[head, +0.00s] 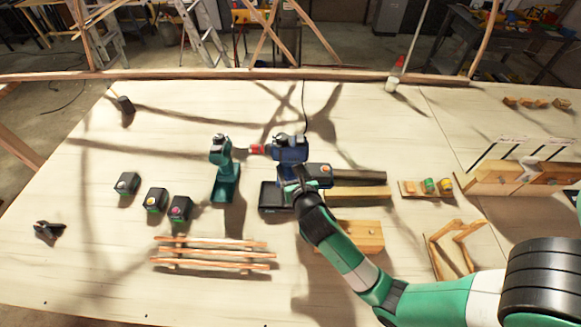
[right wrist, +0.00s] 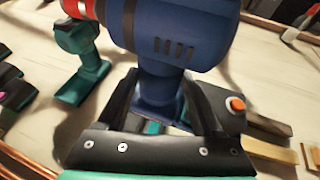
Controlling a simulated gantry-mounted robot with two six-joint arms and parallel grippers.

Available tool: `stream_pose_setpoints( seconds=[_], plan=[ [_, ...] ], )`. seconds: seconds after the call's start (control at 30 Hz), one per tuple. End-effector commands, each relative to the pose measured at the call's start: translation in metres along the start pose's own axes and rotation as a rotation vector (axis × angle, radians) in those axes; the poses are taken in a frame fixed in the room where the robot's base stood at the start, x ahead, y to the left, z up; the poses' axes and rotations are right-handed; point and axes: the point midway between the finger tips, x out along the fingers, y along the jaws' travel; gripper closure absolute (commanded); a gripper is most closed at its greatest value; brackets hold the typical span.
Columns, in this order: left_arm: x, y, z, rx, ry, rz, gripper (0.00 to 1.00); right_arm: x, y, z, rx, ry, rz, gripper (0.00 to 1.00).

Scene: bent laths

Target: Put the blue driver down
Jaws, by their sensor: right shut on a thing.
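The blue driver (head: 291,148), with a red chuck pointing left, is upright near the middle of the bench. In the right wrist view its blue body (right wrist: 185,35) fills the top, and its handle runs down between my fingers. My right gripper (head: 300,183) is shut on that handle; its two dark fingers (right wrist: 168,105) show on either side. The foot of the driver is hidden behind my gripper, so I cannot tell whether it touches the bench. My left gripper is not in view.
A green driver (head: 222,175) stands to the left, near several batteries (head: 156,199). Laths (head: 212,255) lie in front. The bench's far left is mostly clear.

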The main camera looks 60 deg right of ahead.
Motion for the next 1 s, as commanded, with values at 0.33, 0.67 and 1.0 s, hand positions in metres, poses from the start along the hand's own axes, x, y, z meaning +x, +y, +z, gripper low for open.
stream_pose_setpoints(
  seconds=[0.33, 0.67, 1.0],
  plan=[
    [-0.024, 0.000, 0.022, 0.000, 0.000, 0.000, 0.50, 0.090, -0.002, -0.003, 0.002, -0.009, -0.003, 1.00],
    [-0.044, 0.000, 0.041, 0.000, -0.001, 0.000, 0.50, 0.143, -0.001, -0.031, 0.000, -0.011, 0.001, 1.00],
    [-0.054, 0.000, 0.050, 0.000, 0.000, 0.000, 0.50, 0.157, 0.000, -0.046, 0.000, -0.008, 0.002, 1.00]
  ],
)
